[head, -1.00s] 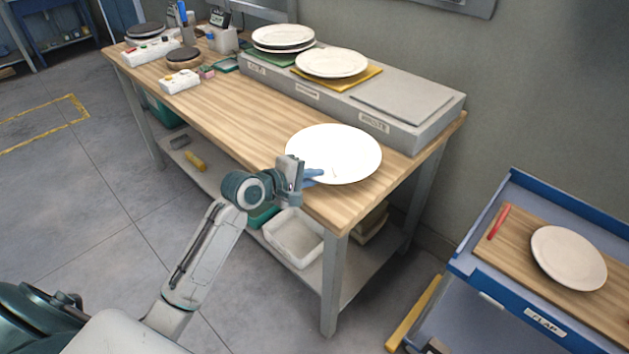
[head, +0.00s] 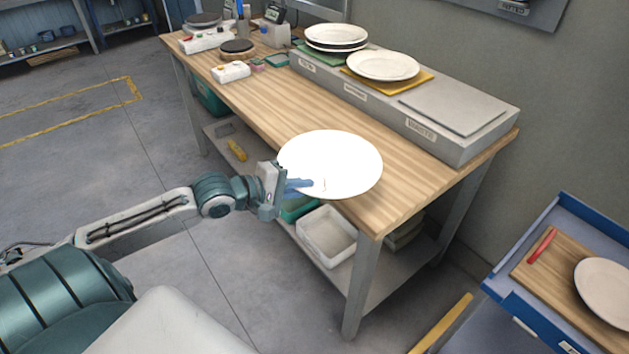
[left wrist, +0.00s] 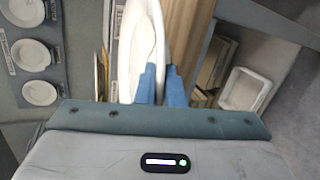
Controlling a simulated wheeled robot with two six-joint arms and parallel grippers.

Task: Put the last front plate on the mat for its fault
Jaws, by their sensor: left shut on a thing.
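My left gripper (head: 300,186) is shut on the rim of a white plate (head: 333,158), its blue fingers on the plate's near left edge. The plate looks held out over the front of the wooden bench. Faint small marks show on it near the fingers; I cannot tell what they are. In the left wrist view the plate (left wrist: 142,40) is seen nearly edge-on between the fingers (left wrist: 160,85). On the raised grey shelf are a green mat (head: 300,53) with stacked plates, a yellow mat (head: 425,80) with one plate (head: 383,66), and a bare grey mat (head: 452,106). My right gripper is out of view.
The wooden bench top (head: 400,190) is clear near the plate. Small devices (head: 231,72) stand at its far left. A blue trolley (head: 510,300) at right holds a board and another plate (head: 605,288). Bins (head: 328,235) sit on the lower shelf.

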